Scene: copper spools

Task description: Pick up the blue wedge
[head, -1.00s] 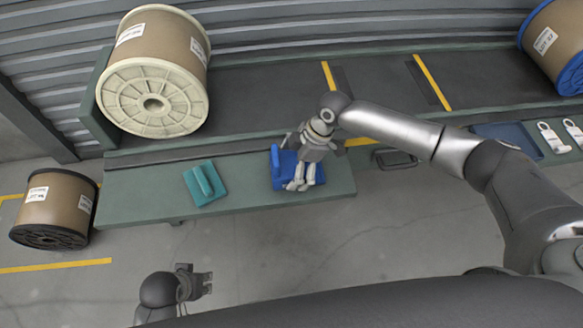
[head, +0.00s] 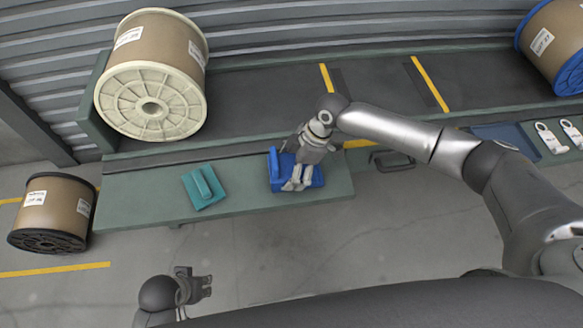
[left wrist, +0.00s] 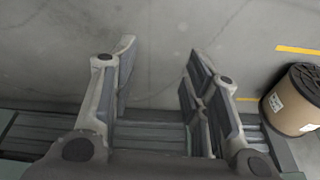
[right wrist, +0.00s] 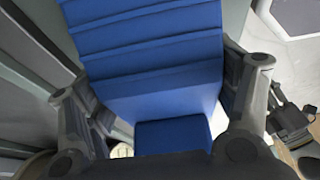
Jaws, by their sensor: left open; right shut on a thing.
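The blue wedge (head: 275,172) is on the front part of the green bench, near its right end. My right gripper (head: 297,180) is over it and shut on it. In the right wrist view the blue wedge (right wrist: 150,50) fills the middle, with a finger on each side and its ribbed face showing. I cannot tell whether it is clear of the bench. My left gripper (head: 205,285) is open and empty, low in front of the bench. In the left wrist view its fingers (left wrist: 155,75) stand apart over bare floor.
A teal wedge (head: 202,188) lies left of the blue one on the bench (head: 240,198). A large cream spool (head: 152,75) stands at the back left. A black-rimmed spool (head: 55,212) is on the floor. A blue-rimmed spool (head: 555,45) and a blue tray (head: 508,138) are at the right.

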